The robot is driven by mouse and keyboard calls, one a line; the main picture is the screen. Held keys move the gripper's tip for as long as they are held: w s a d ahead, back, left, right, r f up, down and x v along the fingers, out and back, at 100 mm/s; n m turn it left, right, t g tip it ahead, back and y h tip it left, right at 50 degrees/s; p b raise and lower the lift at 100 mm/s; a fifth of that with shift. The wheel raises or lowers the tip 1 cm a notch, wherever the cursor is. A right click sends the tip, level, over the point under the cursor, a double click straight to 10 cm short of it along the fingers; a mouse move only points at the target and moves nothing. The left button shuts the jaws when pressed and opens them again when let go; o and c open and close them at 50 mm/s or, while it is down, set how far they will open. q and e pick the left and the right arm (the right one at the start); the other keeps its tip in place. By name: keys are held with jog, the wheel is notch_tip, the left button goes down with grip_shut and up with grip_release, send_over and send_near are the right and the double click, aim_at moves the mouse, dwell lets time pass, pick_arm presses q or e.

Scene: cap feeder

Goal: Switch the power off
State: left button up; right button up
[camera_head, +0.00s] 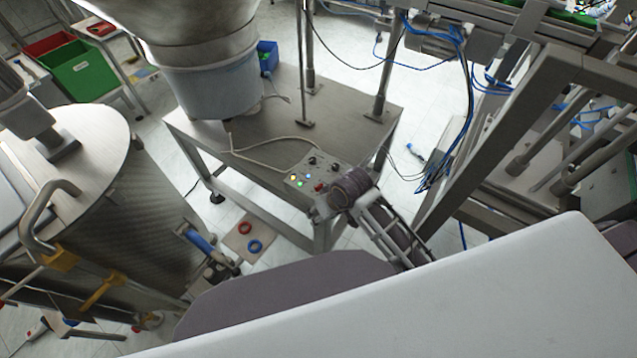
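The control box (305,172) sits on the near right corner of the metal table. Its top carries black knobs, a lit pale yellow lamp (293,177), a lit green lamp (300,184) and a red button (320,187). My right arm reaches up from the lower right. Its dark rounded end, with my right gripper (332,200), is over or against the box's right front side, close to the red button. The fingertips are mostly hidden, so I cannot tell contact or opening. The arm end hides part of the box. My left gripper is not in view.
A large metal hopper (210,85) stands on the metal table (275,125). A round metal drum (125,190) is at left. A metal frame (500,130) with blue cables stands at right. Red and blue rings (254,246) lie near the floor. The table behind the box is fairly clear.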

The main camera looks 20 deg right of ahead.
jog(key=w+a, duration=0.1)
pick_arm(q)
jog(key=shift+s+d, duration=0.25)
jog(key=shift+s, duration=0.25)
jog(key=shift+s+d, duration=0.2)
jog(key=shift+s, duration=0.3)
pick_arm(e)
notch_tip(320, 180, up, 14)
jog(key=g+h, duration=0.2)
jog(key=g, duration=0.1)
send_over(319, 185)
jog(key=shift+r+m, duration=0.2)
jog(key=shift+m, duration=0.1)
jog(key=shift+a+f, duration=0.1)
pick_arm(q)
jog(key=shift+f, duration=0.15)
pick_arm(e)
jog(key=shift+f, duration=6.85)
jog(key=c, duration=1)
